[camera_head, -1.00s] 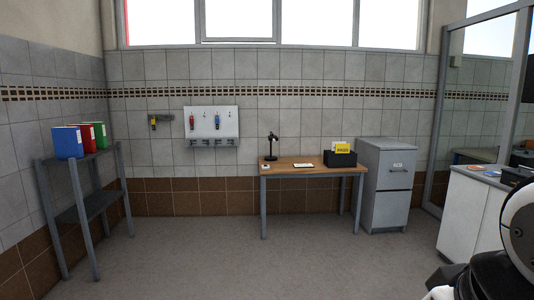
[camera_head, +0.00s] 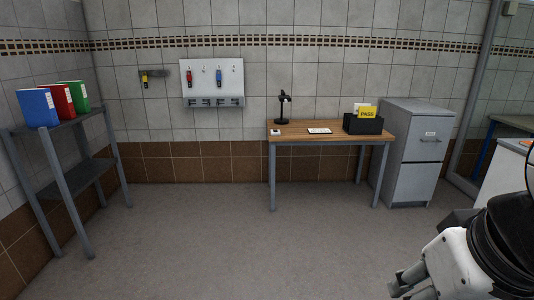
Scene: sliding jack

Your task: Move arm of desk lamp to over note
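A small black desk lamp (camera_head: 283,107) stands upright on the left part of the wooden desk (camera_head: 340,134), near its back edge. Its head is at the top; its exact direction is too small to tell. A flat white note (camera_head: 319,131) with a dark border lies on the desk to the right of the lamp. My gripper (camera_head: 404,287) shows at the bottom right, low and far in front of the desk, apart from everything. Whether its fingers are open is unclear.
A black box (camera_head: 363,124) with a yellow PASS card stands on the desk's right side. A grey cabinet (camera_head: 415,150) stands right of the desk. A shelf (camera_head: 77,181) with binders is at left, and a tool board (camera_head: 212,83) hangs on the wall. The floor before the desk is clear.

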